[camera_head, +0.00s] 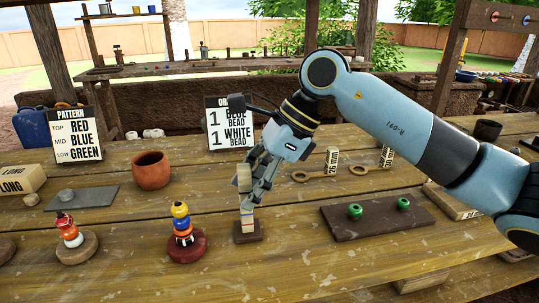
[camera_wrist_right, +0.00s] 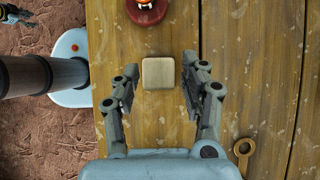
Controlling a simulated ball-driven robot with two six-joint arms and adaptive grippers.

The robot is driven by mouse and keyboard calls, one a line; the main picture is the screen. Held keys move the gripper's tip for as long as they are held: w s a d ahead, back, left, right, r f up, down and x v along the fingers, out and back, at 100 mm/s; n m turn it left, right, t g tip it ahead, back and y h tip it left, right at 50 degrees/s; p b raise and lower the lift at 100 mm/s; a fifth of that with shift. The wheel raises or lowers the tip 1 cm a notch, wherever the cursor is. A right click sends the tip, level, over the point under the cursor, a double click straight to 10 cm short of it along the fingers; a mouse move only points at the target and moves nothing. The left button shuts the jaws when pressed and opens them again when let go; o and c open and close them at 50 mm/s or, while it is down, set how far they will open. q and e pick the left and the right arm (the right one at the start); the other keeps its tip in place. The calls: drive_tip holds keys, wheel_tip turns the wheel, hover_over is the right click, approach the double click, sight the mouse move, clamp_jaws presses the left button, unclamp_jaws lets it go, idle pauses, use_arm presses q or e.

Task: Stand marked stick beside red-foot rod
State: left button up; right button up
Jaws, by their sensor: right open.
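The marked stick (camera_head: 248,222), pale wood with red and blue bands, stands upright on a small dark brown square (camera_head: 248,238). Its pale square top (camera_wrist_right: 158,73) shows in the right wrist view between my right fingertips, with gaps at both sides. My right gripper (camera_head: 256,190) is open around the stick's upper part and hides some of it. Part of my left gripper (camera_wrist_right: 14,13) seems to show in that view's corner.
A rod with a brown foot (camera_head: 76,249) and a clay pot (camera_head: 151,170) are further left. A dark board (camera_head: 375,218) with green beads lies right. Signs (camera_head: 78,138) and ring-ended tools (camera_head: 310,175) are behind. Bare planks lie in front of the stick.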

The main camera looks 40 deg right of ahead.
drive_tip(key=p+v, duration=0.1)
drive_tip(key=v, duration=0.9)
drive_tip(key=shift+s, duration=0.1)
idle(0.3)
